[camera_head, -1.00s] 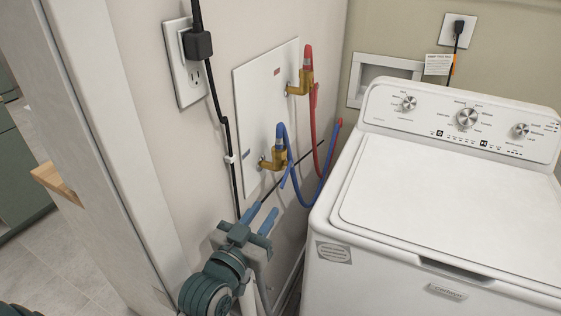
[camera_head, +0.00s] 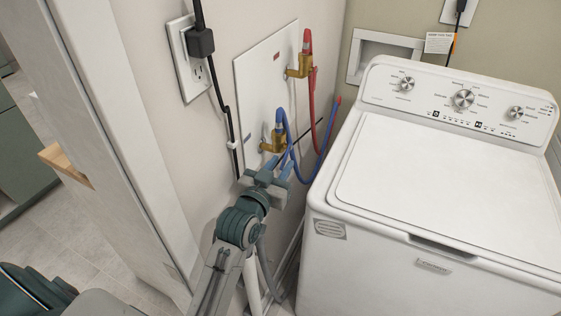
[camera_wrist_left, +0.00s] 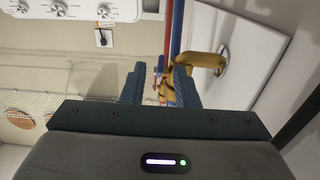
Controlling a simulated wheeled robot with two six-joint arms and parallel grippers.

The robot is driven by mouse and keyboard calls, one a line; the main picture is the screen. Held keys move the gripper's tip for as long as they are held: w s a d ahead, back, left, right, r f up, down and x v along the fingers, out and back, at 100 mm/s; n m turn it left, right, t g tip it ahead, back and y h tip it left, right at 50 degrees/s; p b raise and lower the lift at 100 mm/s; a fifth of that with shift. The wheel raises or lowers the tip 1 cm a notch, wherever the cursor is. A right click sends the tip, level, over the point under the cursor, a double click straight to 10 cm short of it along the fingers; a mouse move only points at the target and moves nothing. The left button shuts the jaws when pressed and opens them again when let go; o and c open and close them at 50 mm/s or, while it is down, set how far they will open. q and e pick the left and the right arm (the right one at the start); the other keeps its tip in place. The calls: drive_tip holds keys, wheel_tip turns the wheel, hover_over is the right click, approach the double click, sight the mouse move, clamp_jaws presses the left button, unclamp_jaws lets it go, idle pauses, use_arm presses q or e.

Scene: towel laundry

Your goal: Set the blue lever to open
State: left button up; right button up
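The blue-marked brass valve (camera_head: 273,142) is on the lower part of a white wall panel, with a blue piece (camera_head: 280,120) upright at its top; I cannot clearly tell lever from hose end. A blue hose (camera_head: 294,150) loops from it. My left gripper (camera_head: 275,168) is just below and in front of this valve, its blue fingers pointing up toward it. In the left wrist view the fingers (camera_wrist_left: 158,75) are apart, with brass parts and hose visible beyond and between them. No grip on the valve is visible. My right gripper is not in view.
A red-marked brass valve (camera_head: 299,68) with a red hose (camera_head: 314,95) is above. A white washer (camera_head: 440,190) stands close on the right. A black cord (camera_head: 222,100) runs down the wall from an outlet (camera_head: 190,60). A wall edge (camera_head: 110,130) is on the left.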

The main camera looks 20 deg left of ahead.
use_arm(q)
drive_tip(key=shift+w, duration=0.35)
